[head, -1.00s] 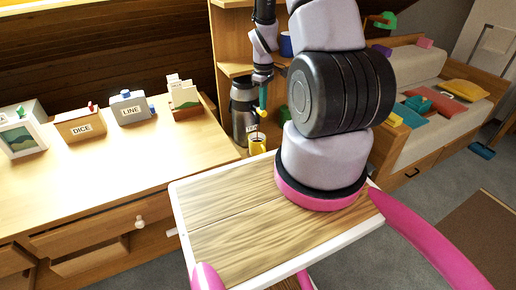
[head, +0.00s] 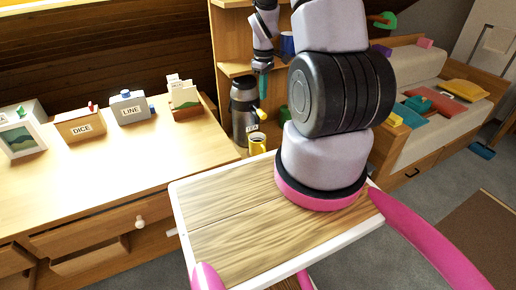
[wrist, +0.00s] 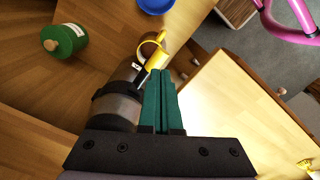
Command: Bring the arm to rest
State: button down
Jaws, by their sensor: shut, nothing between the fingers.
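My gripper (head: 262,90) is in front of the shelf in the head view, beside the top of a steel flask (head: 243,108). Its teal fingers are together and empty in the wrist view (wrist: 160,74). The flask (wrist: 118,102) lies just left of the fingers there, and a yellow mug (wrist: 154,53) shows beyond the fingertips. In the head view the mug (head: 257,144) stands at the flask's foot, below my gripper. I see no contact between my gripper and these things.
A wooden desk (head: 185,150) on the left bears boxes labelled DICE (head: 82,126) and LINE (head: 129,107). A green canister (wrist: 64,41) and a blue round thing (wrist: 156,4) are near in the wrist view. A sofa (head: 410,140) stands at right.

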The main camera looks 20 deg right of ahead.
jog(key=shift+r, duration=0.6)
jog(key=shift+r, duration=0.1)
jog(key=s+a+r+m+t, duration=0.2)
jog(key=a+r+m, duration=0.1)
jog(key=r, duration=0.8)
jog(key=s+a+r+m+t, duration=0.15)
jog(key=a+r, duration=0.25)
jog(key=r, duration=0.7)
jog(key=s+a+r+m+t+y, duration=0.1)
jog(key=s+a+r+m+t, duration=0.1)
jog(key=s+r, duration=0.4)
jog(key=s+a+r+m+t+y, duration=0.1)
jog(key=s+a+r+m, duration=0.3)
jog(key=s+r, duration=0.3)
jog(key=s, duration=0.3)
jog(key=shift+a+r+t, duration=0.2)
jog(key=shift+r+t, duration=0.05)
jog(key=shift+t, duration=0.1)
